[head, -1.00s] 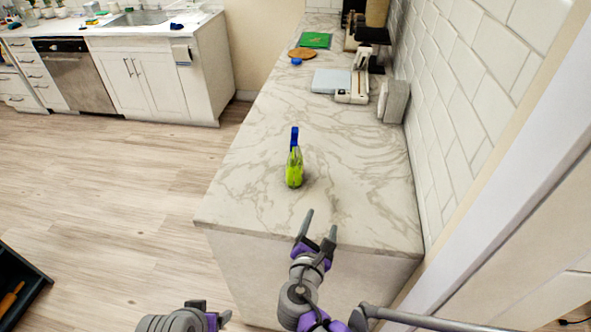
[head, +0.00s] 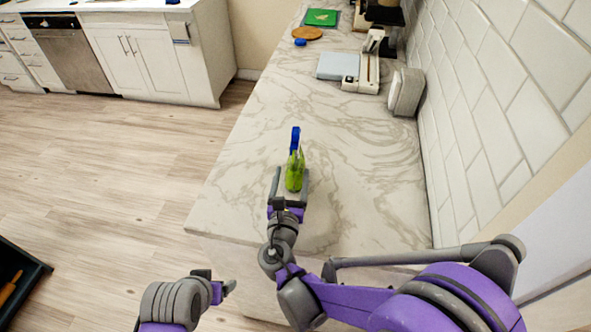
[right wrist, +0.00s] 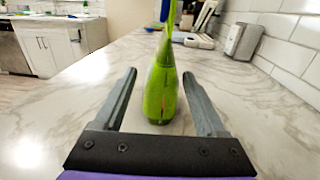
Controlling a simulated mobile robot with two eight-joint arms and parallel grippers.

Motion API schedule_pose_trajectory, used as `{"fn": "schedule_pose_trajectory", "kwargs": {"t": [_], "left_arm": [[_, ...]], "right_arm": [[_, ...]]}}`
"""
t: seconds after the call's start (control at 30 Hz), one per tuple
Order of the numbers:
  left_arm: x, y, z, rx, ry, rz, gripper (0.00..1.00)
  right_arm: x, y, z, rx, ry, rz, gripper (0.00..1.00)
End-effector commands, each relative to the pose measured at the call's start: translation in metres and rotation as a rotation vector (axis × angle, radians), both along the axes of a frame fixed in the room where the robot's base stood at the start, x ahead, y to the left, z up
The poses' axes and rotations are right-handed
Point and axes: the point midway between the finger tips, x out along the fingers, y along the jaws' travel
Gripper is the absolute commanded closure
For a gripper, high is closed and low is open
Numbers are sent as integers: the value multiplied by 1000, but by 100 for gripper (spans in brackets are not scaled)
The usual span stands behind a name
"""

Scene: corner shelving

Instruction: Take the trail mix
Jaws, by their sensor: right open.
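A green bottle (head: 294,172) with a blue top stands upright on the marble counter (head: 340,160). In the right wrist view the bottle (right wrist: 160,88) stands between the two fingers of my right gripper (right wrist: 159,75). Gaps show on both sides of it, so the jaws are open around it without gripping. In the head view my right gripper (head: 289,173) is low over the counter at the bottle. My left gripper (head: 222,289) is at the lower left, over the floor and away from the counter; its jaws are unclear. I cannot make out any trail mix.
Farther along the counter are a white appliance (head: 365,68), a rounded grey-white box (head: 405,92), a round brown board (head: 307,33) and a green item (head: 322,17). The tiled wall (head: 500,110) borders the right. Counter around the bottle is clear.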

Motion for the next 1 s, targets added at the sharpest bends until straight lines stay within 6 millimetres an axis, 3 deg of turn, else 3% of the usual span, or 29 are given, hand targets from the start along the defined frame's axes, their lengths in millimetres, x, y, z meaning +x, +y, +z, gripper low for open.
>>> {"fn": "schedule_pose_trajectory", "kwargs": {"t": [0.4,0.63,1.0], "left_arm": [[5,0,18,0,-10,0,23],[5,0,17,0,-9,0,23],[5,0,17,0,-9,0,23]], "right_arm": [[49,-10,10,1,0,-2,27],[50,-10,8,1,1,-1,28],[50,-10,8,1,1,-1,95]]}}
